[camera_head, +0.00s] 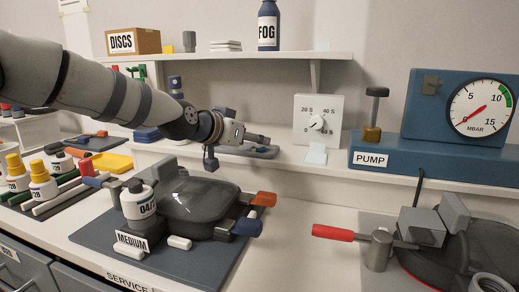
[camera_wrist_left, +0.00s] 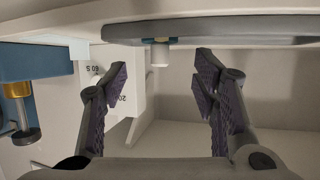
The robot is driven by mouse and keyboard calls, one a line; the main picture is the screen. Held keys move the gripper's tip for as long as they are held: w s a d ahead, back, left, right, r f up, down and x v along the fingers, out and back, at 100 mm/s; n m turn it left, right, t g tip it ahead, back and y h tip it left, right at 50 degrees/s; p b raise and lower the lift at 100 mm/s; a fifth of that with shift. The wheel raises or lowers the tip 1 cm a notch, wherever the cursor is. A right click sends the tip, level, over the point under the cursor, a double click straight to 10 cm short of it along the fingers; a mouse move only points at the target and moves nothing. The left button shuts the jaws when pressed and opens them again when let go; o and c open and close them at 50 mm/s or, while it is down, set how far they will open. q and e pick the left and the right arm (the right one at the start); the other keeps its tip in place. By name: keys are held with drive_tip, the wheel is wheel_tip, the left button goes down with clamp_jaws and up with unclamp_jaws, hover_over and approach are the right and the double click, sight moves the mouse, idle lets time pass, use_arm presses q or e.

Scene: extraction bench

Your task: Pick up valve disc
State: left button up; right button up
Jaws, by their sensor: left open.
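My left gripper (camera_head: 258,140) reaches in from the left over a grey tray (camera_head: 268,154) on the lower shelf. In the left wrist view its two purple-padded fingers (camera_wrist_left: 160,82) are spread apart with nothing between them. That view looks upside down. The tray's dark edge (camera_wrist_left: 245,30) shows at its top. A small pale cylinder with a teal part (camera_wrist_left: 160,52) sits at that edge, in line with the gap between the fingers. I cannot tell whether it is the valve disc. A cardboard box labelled DISCS (camera_head: 133,41) stands on the upper shelf; its contents are hidden.
A white timer box (camera_head: 318,120) stands right of the gripper, then the blue pump (camera_head: 430,160) with its gauge.

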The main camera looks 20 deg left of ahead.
sight(258, 145)
use_arm(q)
drive_tip(key=shift+w+d+f, duration=0.25)
drive_tip(key=shift+w+f, duration=0.45)
drive_tip(key=shift+w, duration=0.1)
drive_tip(key=shift+w+d, duration=0.1)
drive_tip(key=shift+w, duration=0.2)
drive_tip(key=shift+r, duration=0.25)
drive_tip(key=shift+c, duration=1.3)
drive_tip(key=c, duration=0.8)
